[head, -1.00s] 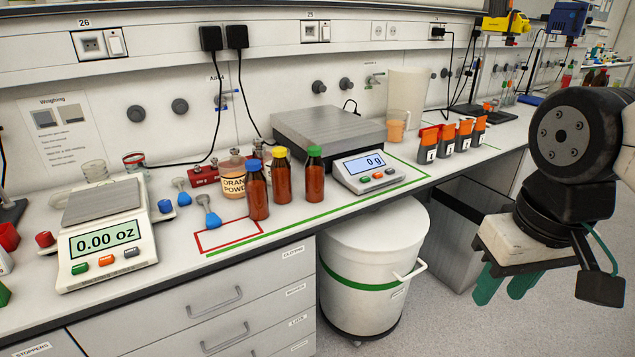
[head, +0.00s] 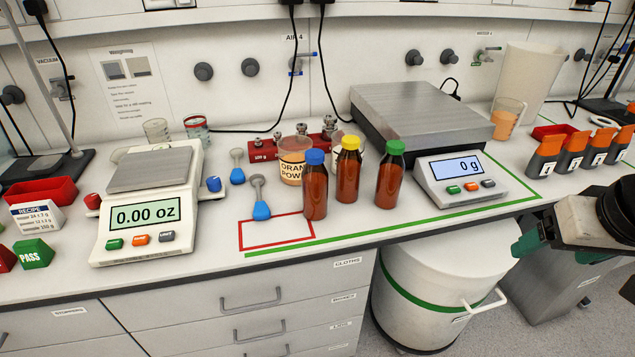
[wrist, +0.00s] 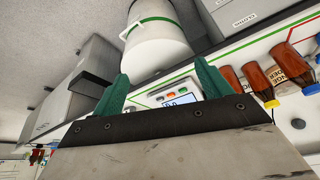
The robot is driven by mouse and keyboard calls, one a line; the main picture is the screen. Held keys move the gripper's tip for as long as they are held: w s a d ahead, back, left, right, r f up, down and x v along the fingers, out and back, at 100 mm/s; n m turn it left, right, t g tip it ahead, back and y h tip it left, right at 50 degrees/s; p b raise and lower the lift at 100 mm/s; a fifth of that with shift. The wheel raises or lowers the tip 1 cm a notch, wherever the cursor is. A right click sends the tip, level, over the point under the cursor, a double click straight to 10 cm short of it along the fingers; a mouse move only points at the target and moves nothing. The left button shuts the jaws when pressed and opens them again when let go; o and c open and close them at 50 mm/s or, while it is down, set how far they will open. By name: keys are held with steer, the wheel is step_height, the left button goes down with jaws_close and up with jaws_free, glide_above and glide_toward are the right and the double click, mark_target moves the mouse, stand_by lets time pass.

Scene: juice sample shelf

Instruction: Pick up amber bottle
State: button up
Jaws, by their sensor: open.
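Three amber bottles stand upright side by side on the bench: one with a blue cap (head: 315,188), one with a yellow cap (head: 348,172) and one with a green cap (head: 388,175). In the head view my gripper shows only in part at the right edge, off the bench front and well right of the bottles.
A large scale (head: 462,180) stands right of the bottles, a small scale (head: 150,210) to the left. Orange-topped containers (head: 548,155) stand far right. A white bin (head: 430,290) is below. The red outlined rectangle (head: 275,232) is empty.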

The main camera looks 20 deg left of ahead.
steer(key=w+a+f+n+t+y, duration=0.2)
steer(key=w+a+f+t, duration=0.1)
steer(key=w+a, duration=0.55)
steer(key=n+t+y, duration=0.3)
steer(key=t+y, duration=0.1)
steer(key=y, duration=0.1)
glide_toward(320, 187)
steer(key=w+d+f, duration=0.2)
steer(key=w+d, duration=0.4)
steer(key=w, duration=0.2)
steer(key=s+a+y, duration=0.1)
steer(key=a, duration=0.2)
steer(key=s+a+n+t+y, duration=0.1)
steer(key=a, duration=0.1)
steer(key=s+a+f+t+y, duration=0.1)
steer(key=s+a, duration=0.1)
steer(key=a, duration=0.1)
steer(key=shift+a+y, duration=0.3)
steer(key=shift+w+a, duration=0.3)
steer(key=x, duration=0.7)
steer(key=shift+w+d+f, duration=0.1)
steer(key=shift+d+f, duration=0.05)
steer(key=shift+d, duration=0.05)
steer(key=c, duration=1.2)
